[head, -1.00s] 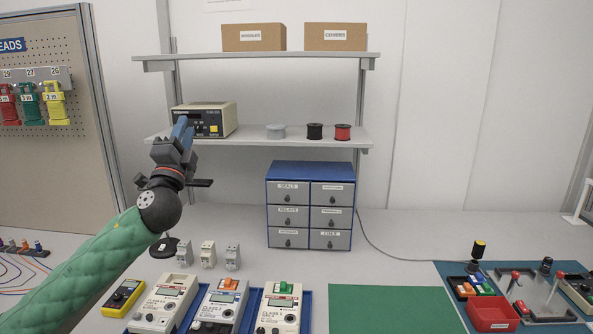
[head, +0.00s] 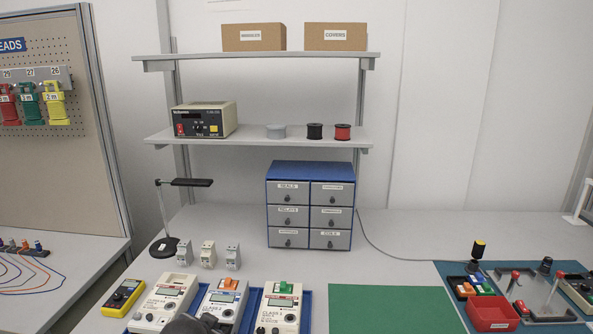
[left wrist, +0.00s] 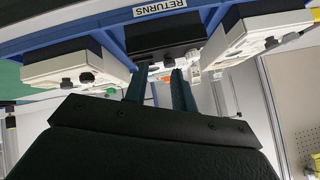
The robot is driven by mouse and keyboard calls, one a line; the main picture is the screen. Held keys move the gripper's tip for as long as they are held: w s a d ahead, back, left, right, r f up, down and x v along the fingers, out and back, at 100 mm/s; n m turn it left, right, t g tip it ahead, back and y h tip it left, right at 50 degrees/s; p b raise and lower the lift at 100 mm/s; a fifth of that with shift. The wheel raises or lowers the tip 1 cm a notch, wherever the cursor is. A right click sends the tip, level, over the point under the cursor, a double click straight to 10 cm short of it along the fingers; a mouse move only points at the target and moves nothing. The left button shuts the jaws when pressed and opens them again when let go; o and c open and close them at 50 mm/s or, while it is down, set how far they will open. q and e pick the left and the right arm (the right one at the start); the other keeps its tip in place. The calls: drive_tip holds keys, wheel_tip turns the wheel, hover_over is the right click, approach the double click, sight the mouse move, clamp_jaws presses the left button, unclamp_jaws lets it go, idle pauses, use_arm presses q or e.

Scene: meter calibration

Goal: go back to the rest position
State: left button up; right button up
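My left gripper (left wrist: 163,85) shows in the left wrist view. Its two dark blue fingers stand apart with nothing held between them. In the head view only a dark part of what looks like my left arm shows at the bottom edge, over the meters; the fingers are hidden there. My right gripper is in neither view.
White meters (head: 164,304) stand in a blue tray (head: 306,312) at the front; the tray's RETURNS label (left wrist: 160,8) shows in the wrist view. A black lamp (head: 166,246), small grey modules (head: 208,255) and a drawer cabinet (head: 310,166) stand behind. The green mat (head: 390,308) is bare.

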use_arm(q)
drive_tip(key=s+d+f+n+g+h, duration=0.1)
drive_tip(key=s+d+f+g, duration=0.1)
drive_tip(key=s+f, duration=0.9)
drive_tip(key=s+d+f+n+g+h, duration=0.1)
drive_tip(key=s+d+f+g, duration=0.2)
drive_tip(key=s+f, duration=0.9)
drive_tip(key=s+g, duration=0.2)
drive_tip(key=s, duration=0.5)
drive_tip(key=shift+s+d+f+n, duration=0.2)
drive_tip(key=shift+s+d+n, duration=0.05)
drive_tip(key=shift+d+n, duration=0.15)
